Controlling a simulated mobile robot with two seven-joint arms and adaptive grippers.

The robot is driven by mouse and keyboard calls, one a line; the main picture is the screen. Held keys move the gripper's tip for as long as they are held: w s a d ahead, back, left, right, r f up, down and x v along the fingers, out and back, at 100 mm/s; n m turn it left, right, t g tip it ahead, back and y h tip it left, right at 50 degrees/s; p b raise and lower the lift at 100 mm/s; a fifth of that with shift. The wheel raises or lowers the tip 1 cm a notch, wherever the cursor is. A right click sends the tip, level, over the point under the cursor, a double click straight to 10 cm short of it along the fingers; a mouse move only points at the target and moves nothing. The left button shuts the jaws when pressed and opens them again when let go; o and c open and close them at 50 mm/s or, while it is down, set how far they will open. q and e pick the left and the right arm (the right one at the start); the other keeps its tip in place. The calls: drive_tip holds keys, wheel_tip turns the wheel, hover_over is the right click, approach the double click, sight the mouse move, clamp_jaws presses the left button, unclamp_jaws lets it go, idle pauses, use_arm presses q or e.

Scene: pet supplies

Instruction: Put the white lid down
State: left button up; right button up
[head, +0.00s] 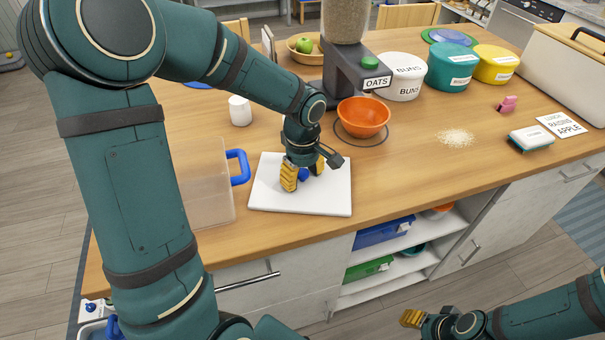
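The white lid (325,195) is a flat white square with a blue knob (303,175). It appears to lie flat on the wooden counter, right of the clear box, in the head view. My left gripper (304,173) points down over the lid, its yellow fingers on either side of the knob. The fingers look spread, with a small gap between the knob and the right-hand finger. The arm hides part of the lid's back edge. My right gripper (413,318) is low at the bottom right, off the counter, and its finger spacing is unclear.
A clear box (205,185) with a blue handle stands left of the lid. An orange bowl (362,117) sits under the oats dispenser (345,75) behind it. A white cup (240,110) stands at the back left. Counter right of the lid is clear up to spilled oats (456,138).

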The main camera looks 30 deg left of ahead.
sight(302, 173)
use_arm(q)
drive_tip(key=shift+r, duration=0.1)
drive_tip(key=shift+r, duration=0.25)
wheel_tip(302, 173, up, 12)
drive_tip(key=p, duration=0.3)
drive_tip(key=shift+f, duration=0.15)
drive_tip(key=shift+s, duration=0.1)
idle(0.3)
